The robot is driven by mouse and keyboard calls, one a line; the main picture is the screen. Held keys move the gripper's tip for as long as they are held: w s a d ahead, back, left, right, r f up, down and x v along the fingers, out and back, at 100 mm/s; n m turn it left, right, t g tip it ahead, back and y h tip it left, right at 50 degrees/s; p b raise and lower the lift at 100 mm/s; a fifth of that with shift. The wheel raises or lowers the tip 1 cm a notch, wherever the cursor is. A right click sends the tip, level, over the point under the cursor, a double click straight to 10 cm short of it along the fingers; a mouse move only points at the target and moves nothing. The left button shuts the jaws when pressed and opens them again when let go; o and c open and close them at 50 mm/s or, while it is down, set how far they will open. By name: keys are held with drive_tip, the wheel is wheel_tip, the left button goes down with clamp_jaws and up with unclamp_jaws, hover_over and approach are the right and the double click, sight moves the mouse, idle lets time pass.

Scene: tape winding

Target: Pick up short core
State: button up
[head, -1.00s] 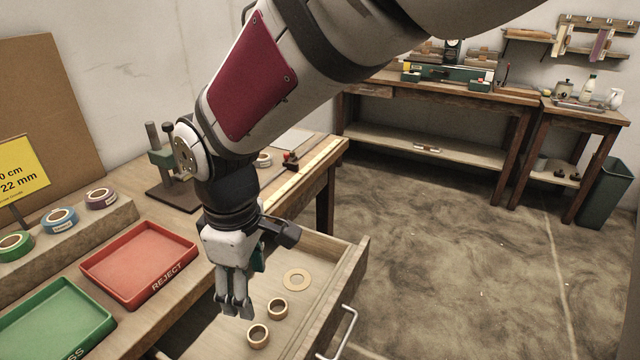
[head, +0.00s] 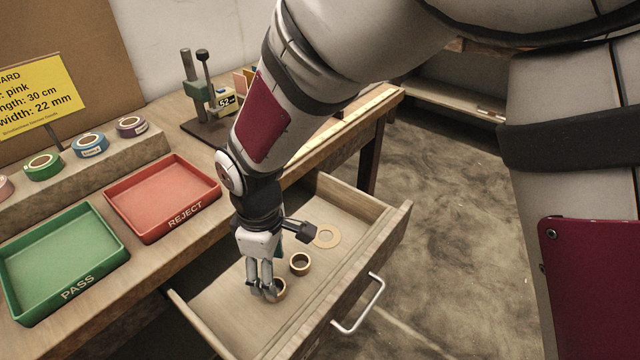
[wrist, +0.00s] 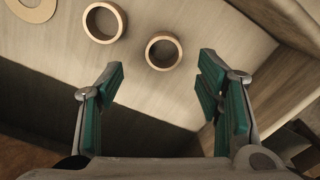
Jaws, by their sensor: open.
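Two small brown ring cores stand in the open drawer. The nearer core (head: 281,295) is partly hidden by my gripper in the head view; it appears between and beyond the fingertips in the wrist view (wrist: 165,67). The other core (head: 301,273) stands just behind it to the right and shows at upper left in the wrist view (wrist: 104,40). I cannot tell which is shorter. My gripper (head: 263,292) points down beside the nearer core, its green-padded fingers open, with nothing held.
A flat ring (head: 334,241) lies deeper in the drawer (head: 225,325). The drawer walls rise around the gripper, with a handle (head: 362,310) in front. Green PASS (head: 83,291) and red REJECT (head: 184,212) trays sit on the bench at left, below several tape rolls.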

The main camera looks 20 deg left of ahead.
sight(279, 281)
drive_tip(key=f, duration=0.1)
drive_tip(key=f+b, duration=0.1)
drive_tip(key=f, duration=0.3)
drive_tip(key=shift+s+d+f+b, duration=0.1)
drive_tip(key=shift+s+d+b, duration=0.15)
drive_tip(key=shift+b, duration=0.1)
drive_tip(key=c, duration=0.8)
